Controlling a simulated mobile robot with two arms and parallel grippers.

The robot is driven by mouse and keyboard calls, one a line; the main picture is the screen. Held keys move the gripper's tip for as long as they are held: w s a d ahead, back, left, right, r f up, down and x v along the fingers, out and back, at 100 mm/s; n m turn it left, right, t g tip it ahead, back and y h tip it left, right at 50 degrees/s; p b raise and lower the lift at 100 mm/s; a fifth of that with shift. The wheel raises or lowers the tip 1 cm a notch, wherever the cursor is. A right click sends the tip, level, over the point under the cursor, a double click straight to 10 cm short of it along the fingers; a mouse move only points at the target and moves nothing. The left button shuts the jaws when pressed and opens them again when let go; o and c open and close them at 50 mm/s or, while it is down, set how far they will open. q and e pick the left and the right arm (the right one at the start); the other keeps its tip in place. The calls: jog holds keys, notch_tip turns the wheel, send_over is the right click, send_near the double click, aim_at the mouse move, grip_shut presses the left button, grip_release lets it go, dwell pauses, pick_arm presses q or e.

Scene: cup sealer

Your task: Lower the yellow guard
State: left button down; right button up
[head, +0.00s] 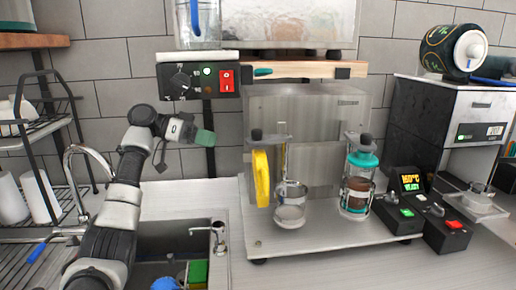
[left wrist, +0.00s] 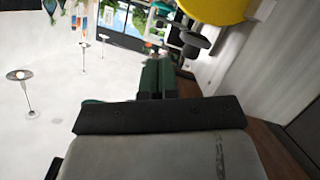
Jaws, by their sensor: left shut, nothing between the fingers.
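The yellow guard (head: 261,178) is a yellow plate standing upright at the left side of the cup sealer (head: 293,120), left of a metal cup holder (head: 290,205). In the left wrist view a yellow part, probably the guard (left wrist: 212,8), shows at the top edge, cut off by the frame. My left gripper (head: 205,138) is shut and empty. It is up and left of the guard in the head view, apart from it. Its closed green and black fingers (left wrist: 157,78) show in the left wrist view, below the yellow part. My right gripper is not in view.
A teal-topped glass press (head: 358,185) stands right of the cup holder. A control box (head: 200,82) with a red switch hangs above my left gripper. A sink (head: 185,245) with a tap lies in front at the left. A display unit (head: 411,184) stands at the right.

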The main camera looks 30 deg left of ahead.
aim_at(261, 170)
pick_arm(q)
jog(key=w+d+f+p, duration=0.4)
jog(key=d+f+p, duration=0.1)
jog(key=d, duration=0.5)
jog(key=shift+d+f, duration=0.25)
jog(key=shift+f, duration=0.25)
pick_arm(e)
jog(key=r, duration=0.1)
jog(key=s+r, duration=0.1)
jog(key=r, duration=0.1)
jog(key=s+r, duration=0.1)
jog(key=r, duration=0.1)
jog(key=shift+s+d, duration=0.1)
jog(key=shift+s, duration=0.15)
pick_arm(q)
jog(key=shift+w, duration=0.1)
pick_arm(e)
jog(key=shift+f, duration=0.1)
